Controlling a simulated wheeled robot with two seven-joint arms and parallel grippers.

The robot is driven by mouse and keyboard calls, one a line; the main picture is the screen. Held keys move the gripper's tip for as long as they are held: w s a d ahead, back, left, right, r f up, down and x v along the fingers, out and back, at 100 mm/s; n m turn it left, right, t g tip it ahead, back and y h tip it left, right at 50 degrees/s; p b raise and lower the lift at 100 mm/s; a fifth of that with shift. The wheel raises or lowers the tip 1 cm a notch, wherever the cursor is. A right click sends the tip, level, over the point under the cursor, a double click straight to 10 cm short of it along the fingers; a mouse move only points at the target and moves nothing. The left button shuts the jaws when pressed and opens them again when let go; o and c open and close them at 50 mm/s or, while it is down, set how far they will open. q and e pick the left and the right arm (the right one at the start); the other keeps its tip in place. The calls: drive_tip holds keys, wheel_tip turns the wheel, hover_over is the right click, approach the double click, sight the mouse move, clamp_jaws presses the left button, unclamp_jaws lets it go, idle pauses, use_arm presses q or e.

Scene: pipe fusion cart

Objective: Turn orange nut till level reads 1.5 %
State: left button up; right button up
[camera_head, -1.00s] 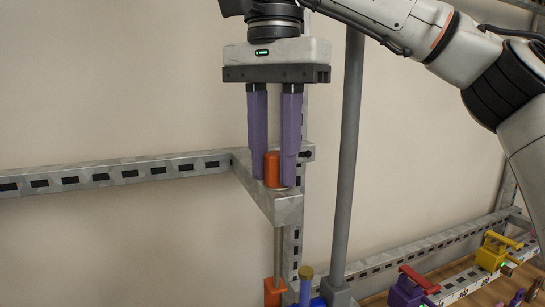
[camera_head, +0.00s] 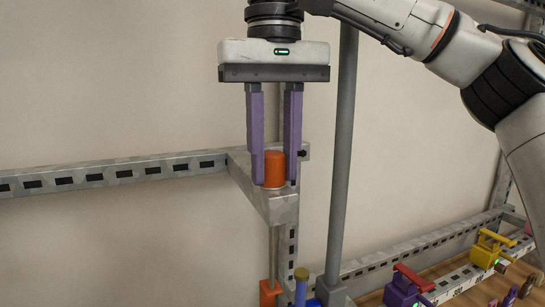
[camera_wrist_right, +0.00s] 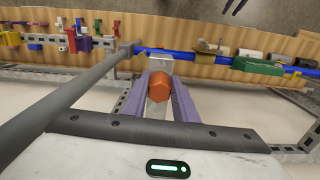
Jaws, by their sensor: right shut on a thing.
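The orange nut (camera_head: 273,169) sits on top of a grey metal bracket (camera_head: 281,207) that sticks out from an upright post. My right gripper (camera_head: 274,182) points straight down from above, with one purple finger on each side of the nut, shut on it. In the right wrist view the hexagonal top of the nut (camera_wrist_right: 158,81) shows between the two purple fingers. A thin rod (camera_head: 274,250) runs down below the bracket. No level reading can be made out in either view.
A thick grey pole (camera_head: 342,160) stands just right of the gripper. A slotted rail (camera_head: 110,172) runs left from the bracket. Purple (camera_head: 401,291) and yellow (camera_head: 487,247) clamps with handles stand at lower right. A blue pipe (camera_wrist_right: 190,54) crosses the right wrist view.

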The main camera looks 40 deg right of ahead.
sight(276, 154)
drive_tip(key=shift+d+n, duration=0.1)
drive_tip(key=shift+n, duration=1)
drive_tip(key=o, duration=1.1)
drive_tip(key=shift+r, duration=0.1)
drive_tip(key=shift+r, duration=3.7)
drive_tip(key=shift+s, duration=0.1)
